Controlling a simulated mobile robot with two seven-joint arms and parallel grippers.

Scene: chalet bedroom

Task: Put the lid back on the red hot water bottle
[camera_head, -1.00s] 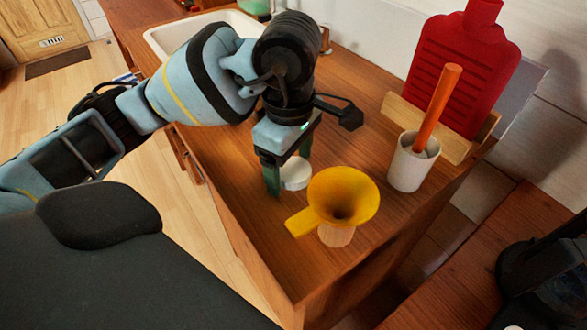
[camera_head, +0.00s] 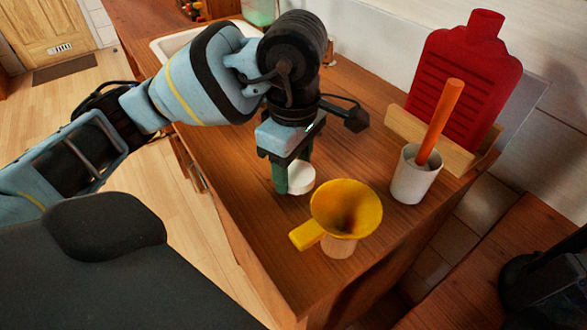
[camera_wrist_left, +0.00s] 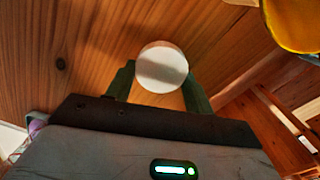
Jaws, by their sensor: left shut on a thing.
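The red hot water bottle (camera_head: 467,85) stands upright in a wooden holder (camera_head: 432,136) at the back right of the counter. Its neck is at the top, and no lid shows on it. A round white lid (camera_head: 301,177) is at my left gripper (camera_head: 290,184), which points down over the counter. In the left wrist view the lid (camera_wrist_left: 162,68) sits between the two green fingers of the gripper (camera_wrist_left: 160,88), which are shut on it. I cannot tell whether the lid still touches the counter. My right gripper is not in view.
A yellow funnel (camera_head: 345,207) on a pale stand is just right of the left gripper, near the counter's front edge. A white cup (camera_head: 413,178) with an orange stick (camera_head: 439,122) stands before the bottle. A sink (camera_head: 180,45) is at the back left.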

